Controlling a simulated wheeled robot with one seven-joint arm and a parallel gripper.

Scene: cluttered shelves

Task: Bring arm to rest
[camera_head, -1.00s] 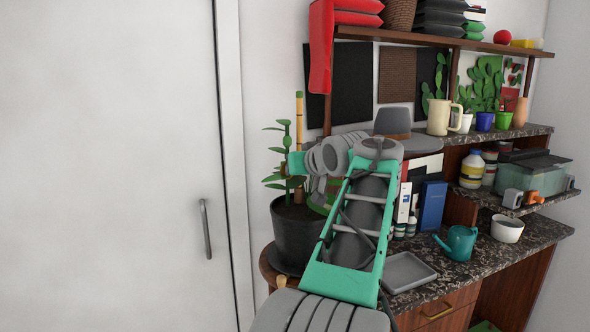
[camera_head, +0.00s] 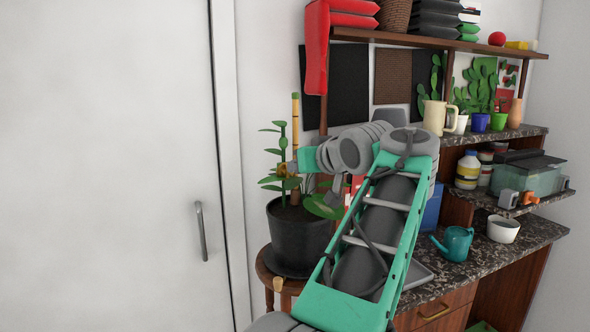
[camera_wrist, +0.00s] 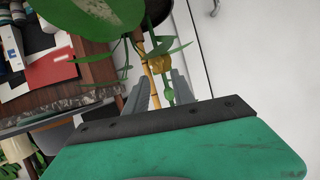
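My arm reaches up in the head view, with its green and grey links in front of the shelves. Its end bends to the left towards a potted plant (camera_head: 300,240), and my gripper is mostly hidden there. In the wrist view my gripper (camera_wrist: 159,88) shows two grey fingers set apart, with nothing clearly held. The plant's yellow bamboo stake (camera_wrist: 147,72) and green leaves (camera_wrist: 98,18) show beyond and between the fingers. I cannot tell whether a finger touches them.
A white door (camera_head: 110,160) fills the left. The pot stands on a round wooden stool (camera_head: 268,280). On the right, the counter (camera_head: 480,262) bears a teal watering can (camera_head: 456,244) and a white pot (camera_head: 503,229). A red item (camera_head: 317,60) hangs from the upper shelf (camera_head: 430,40).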

